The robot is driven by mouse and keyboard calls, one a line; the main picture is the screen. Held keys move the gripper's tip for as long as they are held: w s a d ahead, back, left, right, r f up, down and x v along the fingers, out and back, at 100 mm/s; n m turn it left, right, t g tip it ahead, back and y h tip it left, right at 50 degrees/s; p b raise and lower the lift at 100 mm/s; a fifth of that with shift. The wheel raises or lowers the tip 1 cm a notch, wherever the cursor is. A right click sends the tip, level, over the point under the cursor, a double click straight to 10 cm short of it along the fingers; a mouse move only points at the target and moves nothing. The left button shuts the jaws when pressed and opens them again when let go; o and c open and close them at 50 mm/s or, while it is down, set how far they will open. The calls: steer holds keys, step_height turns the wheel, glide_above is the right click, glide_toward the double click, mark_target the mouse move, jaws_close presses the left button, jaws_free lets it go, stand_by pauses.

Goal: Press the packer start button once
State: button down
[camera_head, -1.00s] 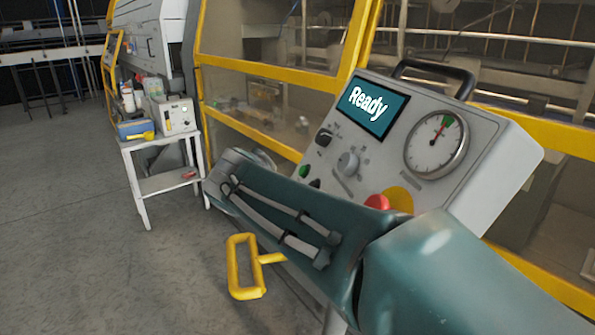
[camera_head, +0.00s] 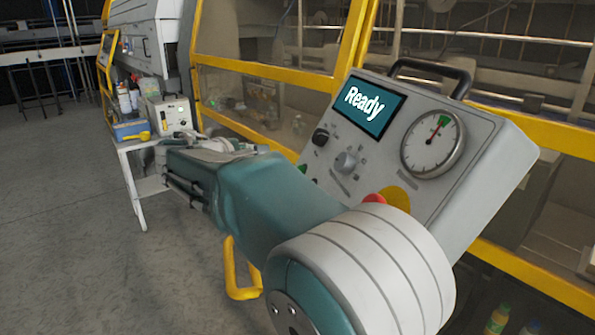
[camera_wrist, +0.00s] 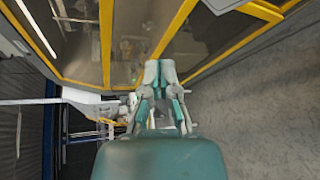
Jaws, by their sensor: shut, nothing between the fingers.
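The packer's control panel (camera_head: 480,185) is a tilted grey box at the right of the head view. Its screen (camera_head: 370,108) reads "Ready". A green button (camera_head: 302,168) shows as a small sliver at the panel's lower left, mostly hidden behind my arm. My gripper (camera_wrist: 159,72) is shut and empty in the wrist view, pointing towards the yellow-framed guard. The button cannot be made out in the wrist view. In the head view my arm reaches leftward across the panel's lower edge, its far end left of the panel.
A red mushroom button (camera_head: 374,198) on a yellow plate sits low on the panel, close to my arm. A black switch (camera_head: 320,137), a grey knob (camera_head: 346,161) and a gauge (camera_head: 432,142) are above. A white cart (camera_head: 135,190) stands at left. Floor at left is clear.

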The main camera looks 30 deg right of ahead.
mark_target(298, 166)
steer(key=s+d+f, duration=0.1)
steer(key=d+f, duration=0.3)
steer(key=d, duration=0.3)
steer(key=shift+s+d+f, duration=0.25)
steer(key=shift+s, duration=0.15)
steer(key=shift+d, duration=0.15)
stand_by(1.3)
steer(key=shift+s+d+f, duration=0.1)
steer(key=shift+s+d, duration=0.05)
steer(key=shift+d, duration=0.1)
steer(key=shift+s+d+f, duration=0.1)
steer(key=shift+d+f, duration=0.1)
steer(key=shift+d, duration=0.15)
stand_by(0.8)
steer(key=shift+a, duration=0.1)
steer(key=shift+w+a+r, duration=0.2)
steer(key=shift+a+r, duration=0.2)
steer(key=shift+a, duration=0.2)
